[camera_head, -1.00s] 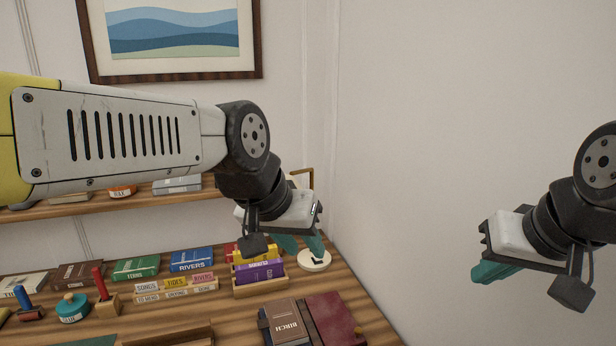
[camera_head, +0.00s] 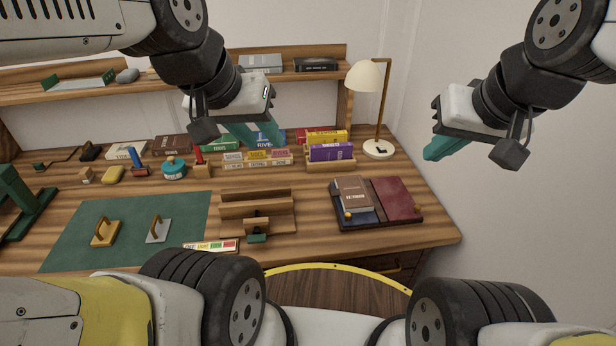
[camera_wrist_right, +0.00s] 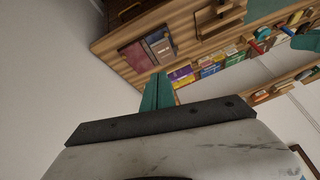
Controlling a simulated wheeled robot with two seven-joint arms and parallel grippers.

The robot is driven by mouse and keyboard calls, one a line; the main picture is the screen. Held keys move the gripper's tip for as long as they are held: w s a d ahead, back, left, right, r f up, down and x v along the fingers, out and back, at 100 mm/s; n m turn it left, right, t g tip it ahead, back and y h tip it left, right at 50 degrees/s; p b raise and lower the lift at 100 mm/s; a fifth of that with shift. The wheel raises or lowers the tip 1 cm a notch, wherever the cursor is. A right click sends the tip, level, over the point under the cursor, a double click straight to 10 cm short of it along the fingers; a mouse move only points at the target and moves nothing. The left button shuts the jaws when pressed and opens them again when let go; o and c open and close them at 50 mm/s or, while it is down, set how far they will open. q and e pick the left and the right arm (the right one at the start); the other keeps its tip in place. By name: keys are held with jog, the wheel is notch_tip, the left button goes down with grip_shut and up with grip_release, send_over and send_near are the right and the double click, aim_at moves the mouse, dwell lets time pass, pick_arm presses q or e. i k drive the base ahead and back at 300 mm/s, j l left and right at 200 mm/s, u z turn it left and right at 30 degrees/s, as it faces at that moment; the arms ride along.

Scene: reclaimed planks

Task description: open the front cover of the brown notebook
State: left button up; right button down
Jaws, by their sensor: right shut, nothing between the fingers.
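The brown notebook (camera_head: 352,194) lies closed, with light lettering on its cover, on top of a dark blue book at the right of the desk. It also shows in the right wrist view (camera_wrist_right: 162,46), small and far off. My left gripper (camera_head: 258,136) hangs over the back of the desk, left of the notebook and apart from it. Its teal fingers overlap the books behind, so I cannot tell its opening. My right gripper (camera_head: 432,153) is shut and empty in the air, to the right of the notebook and above it.
A dark red book (camera_head: 397,199) lies right beside the notebook. A white lamp (camera_head: 367,78) and a holder with a purple book (camera_head: 331,152) stand behind. A wooden stand (camera_head: 257,208) and a green mat (camera_head: 125,228) are to the left. The wall is at right.

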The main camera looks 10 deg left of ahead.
aim_at(353, 192)
jog(key=j+z, duration=0.35)
jog(key=j, duration=0.35)
jog(key=k+j+z, duration=0.15)
jog(key=j+z, duration=0.2)
jog(key=j, duration=0.3)
